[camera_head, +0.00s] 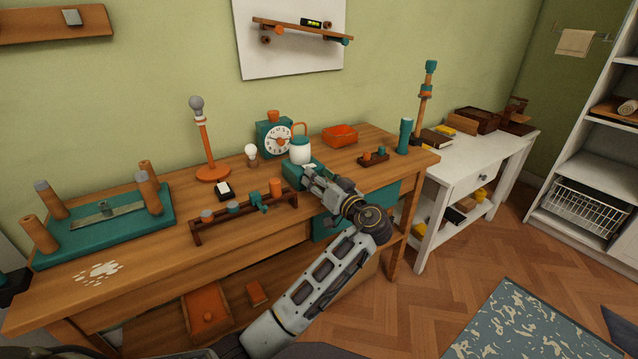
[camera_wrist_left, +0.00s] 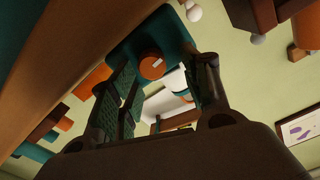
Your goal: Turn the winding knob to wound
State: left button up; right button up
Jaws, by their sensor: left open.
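An orange round knob (camera_wrist_left: 151,66) with a pale mark sits on a teal block (camera_wrist_left: 160,35) in the left wrist view. In the head view, a teal block (camera_head: 292,176) at the table's front shows just beyond my left gripper (camera_head: 310,180); the knob is hidden there. My left gripper is open. In the left wrist view, its green-padded fingers (camera_wrist_left: 168,76) stand on either side of the knob, nearer the camera. I cannot tell whether they touch it. A white jar-like body (camera_head: 300,151) with an orange handle stands just behind the teal block. My right gripper is not in view.
On the wooden table (camera_head: 150,255), a teal clock (camera_head: 274,138) stands behind, a brown rack (camera_head: 240,213) lies left, and a small brown holder (camera_head: 374,159) and orange tray (camera_head: 340,135) lie right. An orange lamp stand (camera_head: 207,145) rises at the back left.

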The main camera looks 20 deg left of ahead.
pick_arm(q)
notch_tip(320, 180, up, 9)
jog(key=shift+f, duration=0.15)
dwell(0.4)
